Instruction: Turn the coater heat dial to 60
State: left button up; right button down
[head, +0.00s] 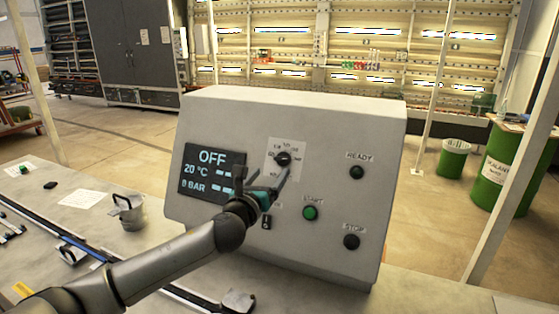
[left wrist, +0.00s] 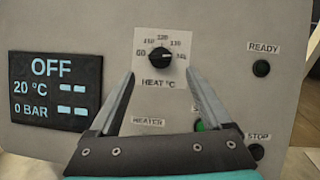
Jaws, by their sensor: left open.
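The heat dial (head: 283,158) is a black round knob on a white label, on the sloped front of a pale grey control box (head: 340,115). In the left wrist view the dial (left wrist: 160,57) has numbers around its upper half and "HEAT °C" below. The leftmost number looks like 60, but the print is small. Which number the knob points to is not clear. My left gripper (head: 268,176) is open and empty, in front of the panel just below the dial. In the left wrist view its fingertips (left wrist: 160,73) stand to either side, below the knob, apart from it.
A display (head: 212,172) reads OFF, 20 °C, 0 BAR. A heater switch (head: 266,222), green START button (head: 310,213), STOP button (head: 351,241) and READY lamp (head: 357,172) surround the dial.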

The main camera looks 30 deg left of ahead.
aim_at(281, 160)
pick_arm(q)
jog(key=shift+w+a, duration=0.2)
jog(key=shift+w, duration=1.2)
jog(key=shift+w+a, duration=0.15)
jog(key=shift+w, duration=1.2)
jog(key=shift+w+a, duration=0.2)
jog(key=shift+w, duration=1.2)
grip_shut()
